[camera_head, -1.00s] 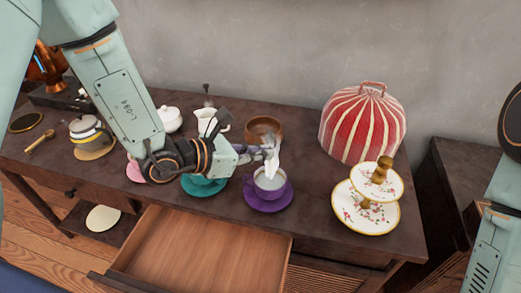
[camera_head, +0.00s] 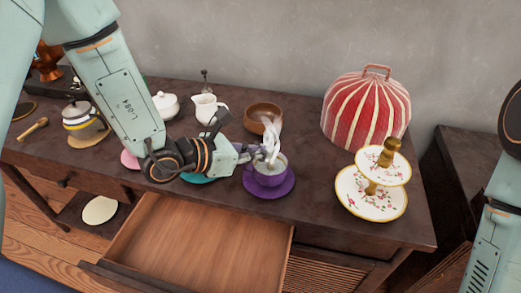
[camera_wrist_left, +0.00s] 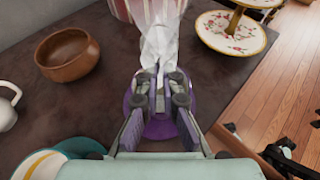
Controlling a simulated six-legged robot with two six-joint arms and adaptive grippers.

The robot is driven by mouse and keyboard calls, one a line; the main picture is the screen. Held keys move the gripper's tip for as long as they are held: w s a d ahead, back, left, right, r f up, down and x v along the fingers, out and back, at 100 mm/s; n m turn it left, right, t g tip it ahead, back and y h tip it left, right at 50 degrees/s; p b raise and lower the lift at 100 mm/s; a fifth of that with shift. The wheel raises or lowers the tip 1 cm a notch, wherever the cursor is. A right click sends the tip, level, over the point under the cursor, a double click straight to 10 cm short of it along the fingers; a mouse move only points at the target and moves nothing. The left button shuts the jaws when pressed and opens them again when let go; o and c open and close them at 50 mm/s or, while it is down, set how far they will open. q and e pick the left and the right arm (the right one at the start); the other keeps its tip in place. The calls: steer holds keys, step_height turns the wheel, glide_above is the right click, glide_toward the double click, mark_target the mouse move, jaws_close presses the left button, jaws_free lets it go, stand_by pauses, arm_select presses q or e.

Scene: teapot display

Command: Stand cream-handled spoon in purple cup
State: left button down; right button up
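The purple cup (camera_head: 266,179) stands upright on a purple saucer (camera_head: 287,188) near the table's front edge, with white steam rising from it. My left gripper (camera_head: 262,153) is at the cup's rim, reaching in from the left. In the left wrist view its fingertips (camera_wrist_left: 161,88) are close together above the purple saucer (camera_wrist_left: 158,130). A pale, narrow shape shows between them, but steam blurs it, so I cannot tell whether it is the cream-handled spoon's handle. I cannot make out the spoon clearly in either view. My right gripper is out of view.
A brown bowl (camera_head: 263,118) and white jug (camera_head: 207,111) stand behind the cup. A red striped cosy (camera_head: 366,112) and tiered cake stand (camera_head: 371,199) are to the right. An open drawer (camera_head: 200,245) juts out in front. A teal saucer (camera_head: 199,179) lies left of the cup.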

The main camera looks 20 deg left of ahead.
arm_select(q)
steer(key=c, duration=1.4)
jaws_free()
steer(key=shift+c, duration=0.2)
steer(key=v, duration=0.7)
steer(key=shift+s, duration=0.2)
steer(key=shift+a+r, duration=0.1)
steer(key=shift+a, duration=0.05)
steer(key=shift+s, duration=0.1)
